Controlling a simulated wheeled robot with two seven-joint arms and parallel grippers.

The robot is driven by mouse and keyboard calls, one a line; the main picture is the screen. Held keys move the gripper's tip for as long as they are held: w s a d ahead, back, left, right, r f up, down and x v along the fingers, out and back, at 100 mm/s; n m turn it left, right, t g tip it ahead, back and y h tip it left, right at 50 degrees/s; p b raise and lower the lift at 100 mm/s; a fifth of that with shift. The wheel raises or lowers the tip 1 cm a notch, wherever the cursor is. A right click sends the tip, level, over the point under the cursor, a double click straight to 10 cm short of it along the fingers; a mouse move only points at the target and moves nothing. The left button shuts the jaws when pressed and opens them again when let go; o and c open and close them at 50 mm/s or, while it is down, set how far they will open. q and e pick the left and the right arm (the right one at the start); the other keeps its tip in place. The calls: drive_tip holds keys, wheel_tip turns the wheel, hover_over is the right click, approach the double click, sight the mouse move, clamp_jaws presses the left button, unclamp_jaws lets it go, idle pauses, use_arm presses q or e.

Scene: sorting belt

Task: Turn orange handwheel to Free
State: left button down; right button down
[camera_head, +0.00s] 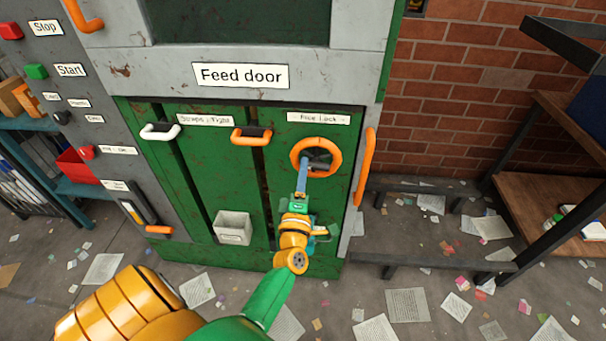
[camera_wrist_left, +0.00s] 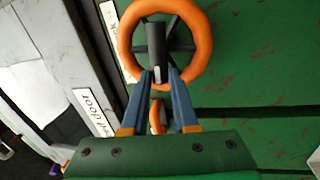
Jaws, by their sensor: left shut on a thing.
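The orange handwheel (camera_head: 334,147) sits at the upper right of the green door panel, under a small label (camera_head: 318,118) reading "Free" and "Lock". The wheel has a dark hub and spokes, and fills the top of the left wrist view (camera_wrist_left: 205,45). My left gripper (camera_head: 306,166) reaches up to it from below. In the left wrist view its blue fingers (camera_wrist_left: 163,76) close on the dark central part of the wheel, inside the orange rim. The fingers hide part of the rim. I cannot tell the wheel's setting. My right gripper is not in view.
A grey bin (camera_head: 233,228) hangs lower left. A dark bench (camera_head: 430,190) and scattered papers are at right.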

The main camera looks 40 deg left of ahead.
use_arm(q)
drive_tip(key=shift+f+n+y, duration=0.15)
drive_tip(key=shift+n+y, duration=0.25)
drive_tip(key=shift+n, duration=0.4)
drive_tip(key=c, duration=0.7)
unclamp_jaws()
drive_tip(key=b+v, duration=0.1)
drive_tip(key=v, duration=0.6)
